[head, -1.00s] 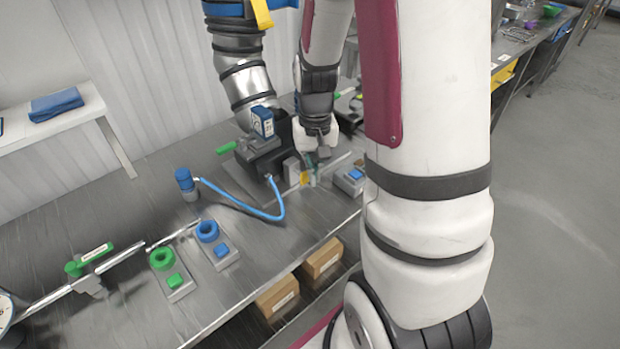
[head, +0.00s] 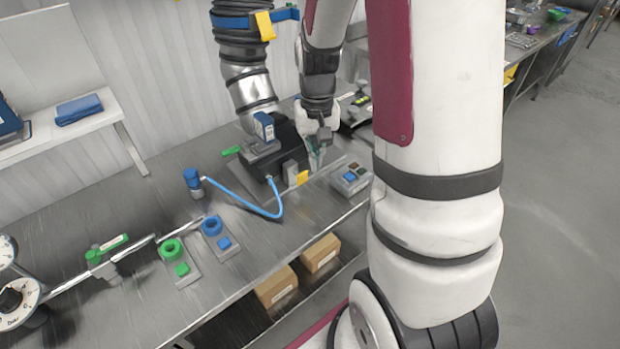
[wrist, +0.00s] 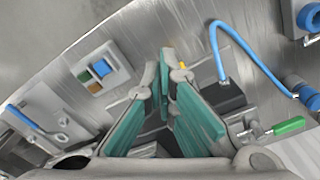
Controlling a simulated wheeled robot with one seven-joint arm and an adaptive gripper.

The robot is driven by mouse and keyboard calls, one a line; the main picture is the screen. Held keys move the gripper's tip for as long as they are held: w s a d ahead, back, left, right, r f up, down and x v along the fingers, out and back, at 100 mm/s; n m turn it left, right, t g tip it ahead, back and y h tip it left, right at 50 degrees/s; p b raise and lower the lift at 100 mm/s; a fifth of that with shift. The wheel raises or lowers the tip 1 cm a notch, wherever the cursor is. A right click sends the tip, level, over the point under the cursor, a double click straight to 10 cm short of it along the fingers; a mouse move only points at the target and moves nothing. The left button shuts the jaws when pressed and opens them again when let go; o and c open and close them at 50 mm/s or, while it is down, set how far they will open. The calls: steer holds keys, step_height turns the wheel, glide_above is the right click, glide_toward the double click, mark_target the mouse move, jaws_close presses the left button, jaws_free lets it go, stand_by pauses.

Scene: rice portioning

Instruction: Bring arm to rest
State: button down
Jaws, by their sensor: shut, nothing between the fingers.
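My gripper (head: 318,150) hangs low over the steel bench in the head view, beside the black machine body (head: 272,153) with the corrugated hose. In the wrist view its green-padded fingers (wrist: 168,72) come together at the tips with nothing between them. The bench top (wrist: 190,25) shows past the fingertips. In the head view my arm hides part of the bench and the gripper is small, so its exact clearance above the surface cannot be told.
A button box (head: 350,180) sits right of my gripper. A blue hose (head: 240,202) curves left of it. Green (head: 172,250) and blue (head: 212,226) ring-topped stations stand at the bench's front. Cardboard boxes (head: 277,287) are on the shelf below. Open floor lies to the right.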

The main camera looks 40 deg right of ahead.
stand_by(0.4)
steer(key=s+a+r+n+t, duration=0.35)
steer(key=a+r, duration=0.55)
steer(key=r, duration=0.5)
steer(key=s+a+r+n+t, duration=0.2)
steer(key=s+a+r, duration=0.5)
steer(key=s, duration=0.3)
steer(key=shift+s+r, duration=0.2)
steer(key=shift+s, duration=0.1)
